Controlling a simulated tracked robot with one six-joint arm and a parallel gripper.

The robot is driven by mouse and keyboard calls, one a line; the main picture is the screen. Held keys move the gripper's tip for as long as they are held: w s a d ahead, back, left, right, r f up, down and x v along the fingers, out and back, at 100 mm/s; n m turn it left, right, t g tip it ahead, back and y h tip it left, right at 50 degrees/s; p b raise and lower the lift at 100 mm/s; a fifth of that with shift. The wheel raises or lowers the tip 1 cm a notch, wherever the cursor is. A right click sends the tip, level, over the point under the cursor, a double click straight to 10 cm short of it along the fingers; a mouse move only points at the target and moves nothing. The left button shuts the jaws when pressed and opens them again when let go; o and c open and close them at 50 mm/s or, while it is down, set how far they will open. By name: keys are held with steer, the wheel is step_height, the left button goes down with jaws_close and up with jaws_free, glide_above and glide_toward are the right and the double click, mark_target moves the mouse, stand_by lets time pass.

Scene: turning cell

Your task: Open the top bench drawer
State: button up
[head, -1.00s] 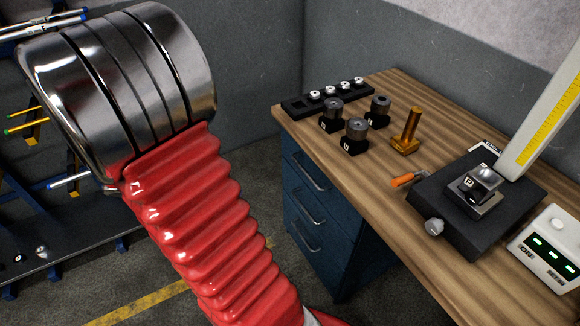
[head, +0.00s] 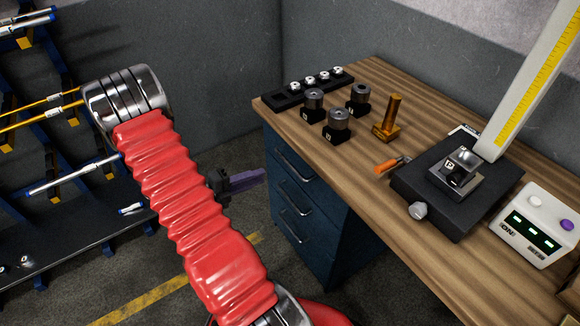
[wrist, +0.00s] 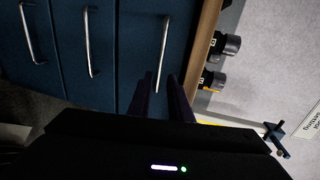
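The blue bench drawer unit stands under the left end of the wooden bench. Its top drawer (head: 283,142) is closed, with a silver bar handle (head: 294,166). In the wrist view, turned sideways, the top drawer handle (wrist: 163,52) is the rightmost of three, and its lower end lines up with the gap between my fingers. My gripper (head: 258,176) shows purple fingers just left of the top drawer front, apart from it; the arm hides part of it. In the wrist view my gripper (wrist: 161,88) has its two fingers spread, with nothing held.
The bench top (head: 350,150) overhangs the drawers and carries a black tray (head: 305,91), several tool holders, a brass piece (head: 388,120) and a height gauge (head: 520,90). A rack with bars (head: 60,180) stands at left. Floor before the drawers is clear.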

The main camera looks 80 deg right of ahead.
mark_target(290, 165)
steer(key=shift+s+d, duration=0.1)
steer(key=shift+d, duration=0.05)
steer(key=x, duration=1.3)
steer(key=shift+s+d, duration=0.15)
steer(key=shift+s, duration=0.05)
jaws_close()
steer(key=shift+f, duration=0.1)
stand_by(0.5)
